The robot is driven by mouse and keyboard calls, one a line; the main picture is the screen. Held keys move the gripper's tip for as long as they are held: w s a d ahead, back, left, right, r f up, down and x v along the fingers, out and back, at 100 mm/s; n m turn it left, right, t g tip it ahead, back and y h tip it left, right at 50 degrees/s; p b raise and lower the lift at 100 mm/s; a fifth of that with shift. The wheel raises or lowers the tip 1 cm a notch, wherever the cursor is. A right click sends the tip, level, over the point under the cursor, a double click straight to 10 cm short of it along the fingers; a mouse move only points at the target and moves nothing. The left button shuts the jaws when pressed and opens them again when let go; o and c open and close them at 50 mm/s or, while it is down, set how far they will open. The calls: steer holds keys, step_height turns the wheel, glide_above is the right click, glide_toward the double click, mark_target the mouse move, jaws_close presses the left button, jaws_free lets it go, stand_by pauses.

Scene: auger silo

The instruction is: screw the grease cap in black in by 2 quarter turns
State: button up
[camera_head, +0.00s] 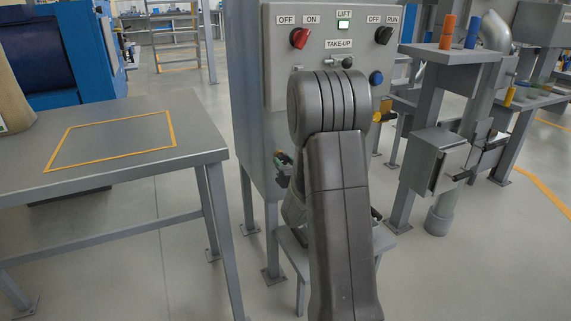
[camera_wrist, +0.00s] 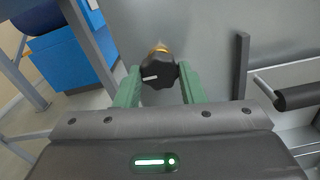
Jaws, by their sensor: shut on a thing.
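The black grease cap (camera_wrist: 158,72) is a lobed knob with a white index line, in the upper middle of the wrist view. It sits on a brass-coloured fitting (camera_wrist: 158,48) on a grey panel. The white line points left and slightly down. My gripper (camera_wrist: 158,78) has green fingers, one on each side of the cap, and is shut on it.
The grey cabinet (camera_head: 245,100) carries a red switch (camera_head: 299,38), a black switch (camera_head: 383,35) and a blue button (camera_head: 376,77). A grey table (camera_head: 105,115) with an orange outline stands left. A black handle (camera_wrist: 298,96) juts out at right in the wrist view.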

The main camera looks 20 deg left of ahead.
steer(key=shift+f, duration=0.2)
steer(key=o, duration=1)
steer(key=shift+r, duration=0.1)
steer(key=p+v, duration=0.1)
steer(key=v, duration=1.3)
steer(key=shift+p, duration=0.4)
steer(key=shift+w, duration=0.1)
steer(key=b+x, duration=0.1)
steer(key=x, duration=1.3)
steer(key=shift+b, duration=0.4)
steer(key=shift+r, duration=0.1)
